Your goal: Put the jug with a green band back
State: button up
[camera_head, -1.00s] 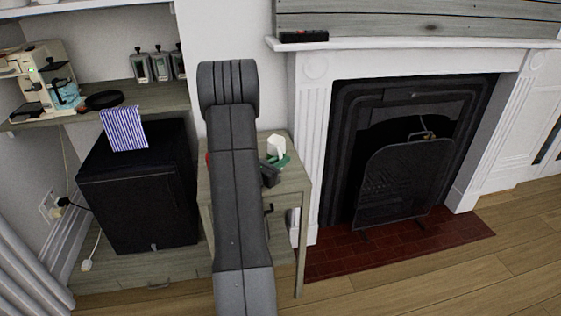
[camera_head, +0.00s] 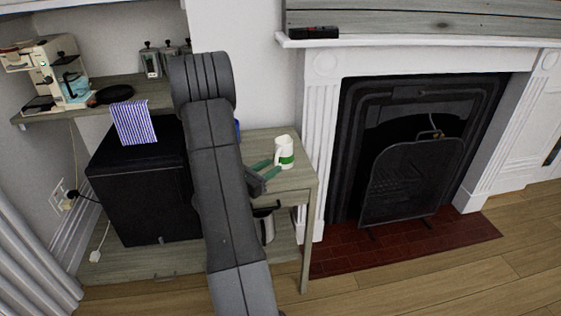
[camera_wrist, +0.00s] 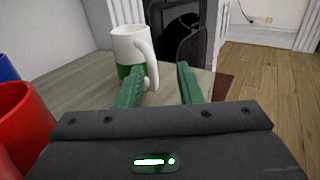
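The white jug with a green band (camera_head: 285,148) stands upright on the small wooden side table (camera_head: 300,178), near its right side. In the wrist view the jug (camera_wrist: 127,46) stands just beyond the fingertips, its handle turned toward my gripper. My gripper (camera_head: 273,167) has green fingers spread apart with nothing held between them, and it is at the near left of the jug. In the wrist view the gripper (camera_wrist: 160,68) has its left finger overlapping the jug's lower part; I cannot tell whether they touch.
A red cup (camera_wrist: 20,120) and a blue item (camera_wrist: 6,68) are close on the left in the wrist view. A black cabinet (camera_head: 140,195) stands left of the table. The fireplace (camera_head: 410,150) and its surround are to the right. Open floor lies at the front right.

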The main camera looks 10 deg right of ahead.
jog(key=shift+v, duration=1.75)
